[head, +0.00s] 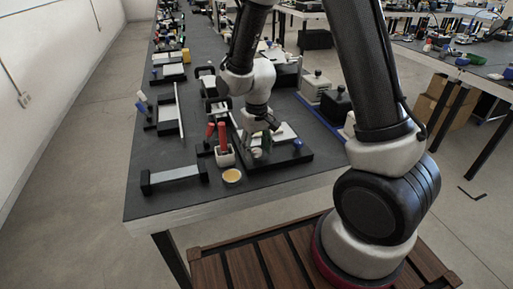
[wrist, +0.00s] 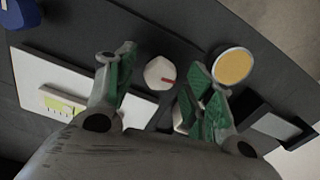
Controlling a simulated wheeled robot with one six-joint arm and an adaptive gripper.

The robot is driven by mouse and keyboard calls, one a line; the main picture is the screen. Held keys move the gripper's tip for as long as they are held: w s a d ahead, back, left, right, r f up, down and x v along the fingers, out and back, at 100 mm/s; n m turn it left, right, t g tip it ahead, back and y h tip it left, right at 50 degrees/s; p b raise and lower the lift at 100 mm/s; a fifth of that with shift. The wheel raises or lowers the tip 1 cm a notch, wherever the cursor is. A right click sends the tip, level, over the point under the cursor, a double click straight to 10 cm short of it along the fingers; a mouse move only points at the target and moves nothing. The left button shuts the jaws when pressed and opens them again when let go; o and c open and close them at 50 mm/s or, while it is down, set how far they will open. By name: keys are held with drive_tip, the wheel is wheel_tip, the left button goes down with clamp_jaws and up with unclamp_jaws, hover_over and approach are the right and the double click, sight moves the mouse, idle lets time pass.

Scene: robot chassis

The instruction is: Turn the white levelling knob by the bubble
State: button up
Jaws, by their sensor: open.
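The white levelling knob (wrist: 160,73), round with a red mark, shows in the wrist view between my fingertips and beyond them. My gripper (wrist: 160,66) is open, with one green-padded finger on each side of the knob; I cannot tell whether either finger touches it. The bubble level (wrist: 62,102), a yellow-green vial with dark lines, lies on a white plate (wrist: 35,65) to the left, partly hidden by my left finger. In the head view my gripper (head: 262,142) points down over the black-based device near the table's front end.
A yellow round dish (wrist: 233,66) lies close to my right finger. A blue knob (wrist: 20,12) is at the upper left. In the head view, a cup holding red-handled tools (head: 223,137) stands just left of my gripper, and a black-ended bar (head: 174,174) lies farther left.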

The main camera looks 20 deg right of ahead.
sight(256, 150)
wheel_tip(256, 150, up, 12)
idle(0.4)
drive_tip(key=s+d+r+m+t, duration=0.1)
drive_tip(key=s+d+r+t, duration=0.1)
drive_tip(key=s+d+r, duration=0.5)
drive_tip(key=s+d+r+m+t, duration=0.1)
drive_tip(key=s+d+r+t, duration=0.1)
drive_tip(key=s+d+r, duration=0.5)
drive_tip(key=s+d, duration=0.1)
drive_tip(key=s, duration=0.4)
drive_tip(key=shift+s+r, duration=0.15)
drive_tip(key=shift+s, duration=0.2)
